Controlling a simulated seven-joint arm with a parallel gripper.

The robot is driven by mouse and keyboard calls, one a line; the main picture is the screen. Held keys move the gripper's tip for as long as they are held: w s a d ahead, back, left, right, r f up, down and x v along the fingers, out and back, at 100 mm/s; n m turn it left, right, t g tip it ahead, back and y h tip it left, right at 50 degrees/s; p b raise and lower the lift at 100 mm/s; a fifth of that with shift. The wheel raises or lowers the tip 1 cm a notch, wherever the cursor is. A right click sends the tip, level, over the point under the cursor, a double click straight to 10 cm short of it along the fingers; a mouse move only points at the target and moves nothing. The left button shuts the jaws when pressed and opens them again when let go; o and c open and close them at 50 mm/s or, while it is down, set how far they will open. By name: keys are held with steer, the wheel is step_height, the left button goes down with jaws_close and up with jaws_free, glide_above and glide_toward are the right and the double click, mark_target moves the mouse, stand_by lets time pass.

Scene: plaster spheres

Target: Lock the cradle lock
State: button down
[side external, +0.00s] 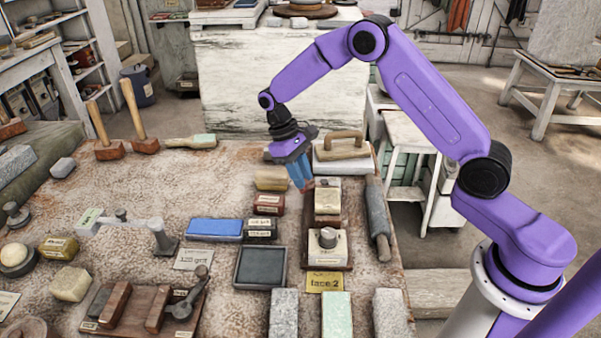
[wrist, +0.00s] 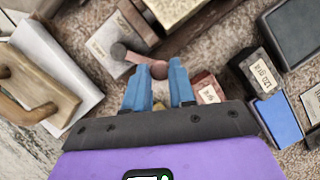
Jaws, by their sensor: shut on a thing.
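My gripper (side external: 303,186) reaches down over the back of a dark wooden stand bearing two labelled blocks. In the wrist view its blue fingers (wrist: 159,68) are shut on a reddish-brown knob (wrist: 157,71). A short grey-brown arm (wrist: 133,57) runs from the knob to a rounded end beside a pale-labelled block (wrist: 106,38). This looks like the lock lever, but I cannot read a label on it. In the side view the fingers mostly hide the knob. Another dark lever (side external: 189,297) stands on a wooden fixture (side external: 97,302) at the front left, away from my gripper.
A plastering float (side external: 342,150) lies close behind my gripper, and a grey roller (side external: 377,222) lies to the right. Small grit blocks (side external: 268,204), a blue block (side external: 214,229) and a dark tray (side external: 261,268) are to the left. The table behind the blue block is fairly clear.

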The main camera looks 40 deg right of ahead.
steer(key=c, duration=0.9)
jaws_free()
steer(key=shift+c, duration=0.2)
steer(key=v, duration=1.7)
steer(key=shift+w+r, duration=0.15)
steer(key=shift+r, duration=0.05)
steer(key=shift+a, duration=0.15)
steer(key=s+a+r+n+t, duration=0.1)
steer(key=s+a+n+t, duration=0.15)
steer(key=s, duration=0.75)
steer(key=s+a+r+n+t, duration=0.1)
steer(key=s+a+n, duration=0.15)
steer(key=s, duration=0.75)
steer(key=s+d+f+n, duration=0.2)
steer(key=s+d+f, duration=0.1)
steer(key=s, duration=0.6)
steer(key=s+d+f+n+y, duration=0.1)
steer(key=s+d, duration=0.4)
steer(key=s, duration=0.5)
steer(key=shift+f+n+t+y, duration=0.3)
steer(key=shift+f+n+t, duration=0.15)
steer(key=shift+f+n, duration=0.35)
